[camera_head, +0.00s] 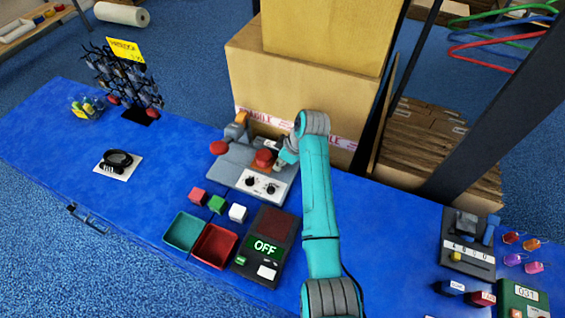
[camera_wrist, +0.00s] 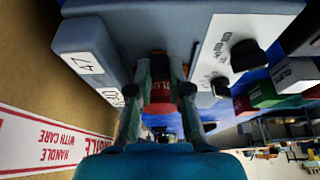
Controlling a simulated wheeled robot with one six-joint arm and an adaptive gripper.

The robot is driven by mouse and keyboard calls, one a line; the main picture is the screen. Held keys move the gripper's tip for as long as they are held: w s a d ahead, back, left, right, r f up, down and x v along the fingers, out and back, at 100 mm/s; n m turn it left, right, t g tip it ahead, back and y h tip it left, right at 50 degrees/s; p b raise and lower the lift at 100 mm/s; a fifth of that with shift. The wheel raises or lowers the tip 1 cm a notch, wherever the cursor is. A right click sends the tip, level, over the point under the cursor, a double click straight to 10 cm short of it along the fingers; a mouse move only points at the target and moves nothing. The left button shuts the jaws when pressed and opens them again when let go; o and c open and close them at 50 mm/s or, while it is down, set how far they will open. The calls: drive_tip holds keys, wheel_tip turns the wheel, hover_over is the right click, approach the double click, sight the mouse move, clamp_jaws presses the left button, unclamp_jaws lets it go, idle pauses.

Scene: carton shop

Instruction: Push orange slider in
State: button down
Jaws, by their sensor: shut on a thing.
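A grey device (camera_head: 230,172) with a white knob panel stands on the blue table. A small orange part (camera_head: 241,117) sits atop a grey upright at its back left; I cannot tell whether it is the orange slider. My gripper (camera_head: 280,158) is at the device's right rear, beside a round red part (camera_head: 264,157). In the wrist view my gripper (camera_wrist: 162,90) is shut on a red piece (camera_wrist: 161,92) with partly readable white lettering. The piece's far end and its seat are hidden.
Large cartons (camera_head: 290,90) stand close behind the device. Small cubes (camera_head: 216,204), a green tray (camera_head: 183,232), a red tray (camera_head: 213,247) and a display box reading OFF (camera_head: 264,247) lie in front. Another grey panel (camera_head: 467,243) is at right.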

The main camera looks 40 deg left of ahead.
drive_tip(key=a, duration=0.3)
drive_tip(key=s+a, duration=0.1)
drive_tip(key=a, duration=0.3)
drive_tip(key=s+a, duration=0.1)
drive_tip(key=a, duration=0.2)
drive_tip(key=shift+s+a, duration=0.15)
drive_tip(key=shift+s, duration=0.1)
drive_tip(key=c, duration=1.1)
unclamp_jaws()
drive_tip(key=shift+a, duration=0.15)
drive_tip(key=v, duration=1.2)
